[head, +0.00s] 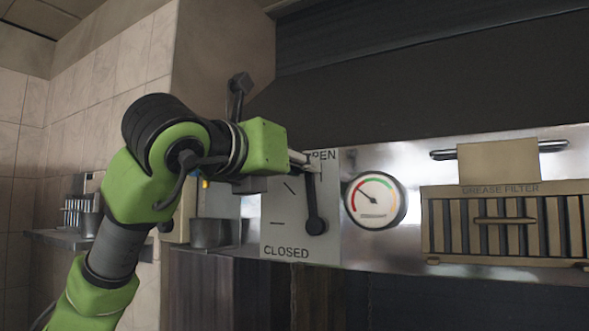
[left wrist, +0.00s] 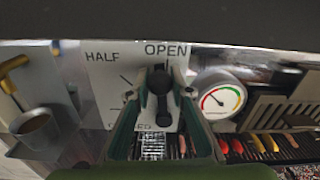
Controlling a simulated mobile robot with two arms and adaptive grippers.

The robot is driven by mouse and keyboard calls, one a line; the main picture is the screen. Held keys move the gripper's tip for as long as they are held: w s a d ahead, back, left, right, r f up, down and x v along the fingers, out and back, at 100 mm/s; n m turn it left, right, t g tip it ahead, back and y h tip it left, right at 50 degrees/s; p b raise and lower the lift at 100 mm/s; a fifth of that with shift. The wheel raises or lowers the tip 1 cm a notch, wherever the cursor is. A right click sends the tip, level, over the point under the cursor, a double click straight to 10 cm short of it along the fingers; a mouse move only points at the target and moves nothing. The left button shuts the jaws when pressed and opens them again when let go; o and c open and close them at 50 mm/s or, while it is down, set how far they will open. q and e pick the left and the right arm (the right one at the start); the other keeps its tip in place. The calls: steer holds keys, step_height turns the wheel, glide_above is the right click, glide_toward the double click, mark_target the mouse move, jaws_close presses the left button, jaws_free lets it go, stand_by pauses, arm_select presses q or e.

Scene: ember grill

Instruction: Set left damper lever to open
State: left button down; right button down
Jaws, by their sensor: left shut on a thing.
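The damper lever (head: 316,210) is dark, with a round pivot at its lower end. It stands nearly upright on a pale plate (head: 278,215) marked OPEN at the top and CLOSED at the bottom. My left gripper (head: 308,165) is at the lever's upper end, just below the OPEN label. In the left wrist view the lever (left wrist: 162,105) lies between the two fingers of my left gripper (left wrist: 160,82), which is shut on it, and its end points up towards OPEN. HALF is readable at the left; CLOSED is partly hidden by a finger. My right gripper is not in view.
A round gauge (head: 375,200) sits right of the plate. Further right is a grease filter (head: 505,225) with a handle. A dark pot (head: 212,233) stands on a ledge at the left. In the left wrist view, skewers and food (left wrist: 265,143) lie on the grill below.

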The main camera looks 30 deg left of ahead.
arm_select(q)
steer(key=shift+d+m, duration=0.4)
steer(key=shift+m, duration=0.1)
steer(key=shift+d+m, duration=0.25)
steer(key=shift+m, duration=0.05)
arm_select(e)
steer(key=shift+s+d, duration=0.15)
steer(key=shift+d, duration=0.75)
arm_select(q)
steer(key=shift+f, duration=0.1)
steer(key=c, duration=1.8)
jaws_free()
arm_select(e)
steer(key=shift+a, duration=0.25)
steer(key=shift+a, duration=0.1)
arm_select(q)
steer(key=s, duration=1.2)
steer(key=shift+a, duration=0.15)
